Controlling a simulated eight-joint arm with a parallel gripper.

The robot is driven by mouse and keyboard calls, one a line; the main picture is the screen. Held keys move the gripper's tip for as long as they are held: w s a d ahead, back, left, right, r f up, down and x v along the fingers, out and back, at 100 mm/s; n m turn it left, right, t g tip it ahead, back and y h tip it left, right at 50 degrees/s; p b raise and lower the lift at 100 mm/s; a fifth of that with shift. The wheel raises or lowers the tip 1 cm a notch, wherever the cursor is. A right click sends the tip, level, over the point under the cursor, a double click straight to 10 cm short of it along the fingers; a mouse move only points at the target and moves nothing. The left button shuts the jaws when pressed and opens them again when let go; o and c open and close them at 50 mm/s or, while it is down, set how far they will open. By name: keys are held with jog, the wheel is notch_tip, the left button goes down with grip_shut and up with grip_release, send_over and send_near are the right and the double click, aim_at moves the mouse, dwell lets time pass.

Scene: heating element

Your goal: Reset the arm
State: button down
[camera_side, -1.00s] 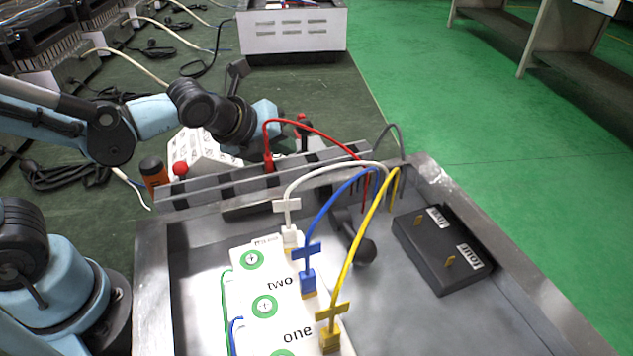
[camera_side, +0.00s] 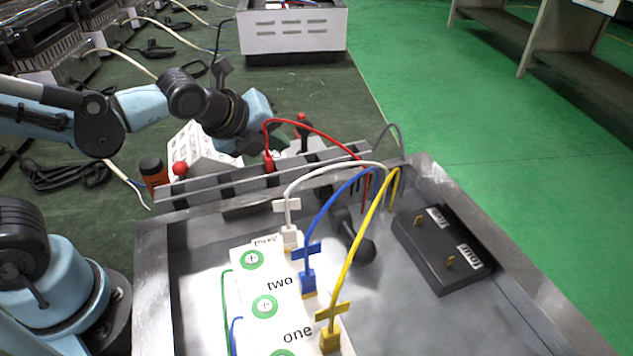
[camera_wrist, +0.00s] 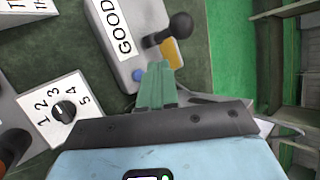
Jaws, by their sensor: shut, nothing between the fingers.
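My gripper (camera_wrist: 157,88) shows in the wrist view with its two green fingers together and nothing between them. In the side view my gripper's light blue body (camera_side: 257,108) hangs above the back edge of the metal tray (camera_side: 152,285), behind the red cable (camera_side: 310,124). Its fingertips are hard to make out there. It touches nothing that I can see. My arm reaches in from the left, bent at the elbow.
A white terminal board (camera_side: 262,283) in the tray carries white, blue (camera_side: 308,281) and yellow (camera_side: 331,338) plugs with cables. A black block (camera_side: 440,250) lies at right.

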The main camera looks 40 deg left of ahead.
jog(key=s+a+n+g, duration=0.1)
jog(key=s+n, duration=0.3)
jog(key=n, duration=0.8)
jog(key=s+a+n+g, duration=0.1)
jog(key=s+a+n, duration=0.3)
jog(key=n, duration=0.9)
jog(key=shift+s+a+r, duration=0.2)
jog(key=shift+r, duration=0.1)
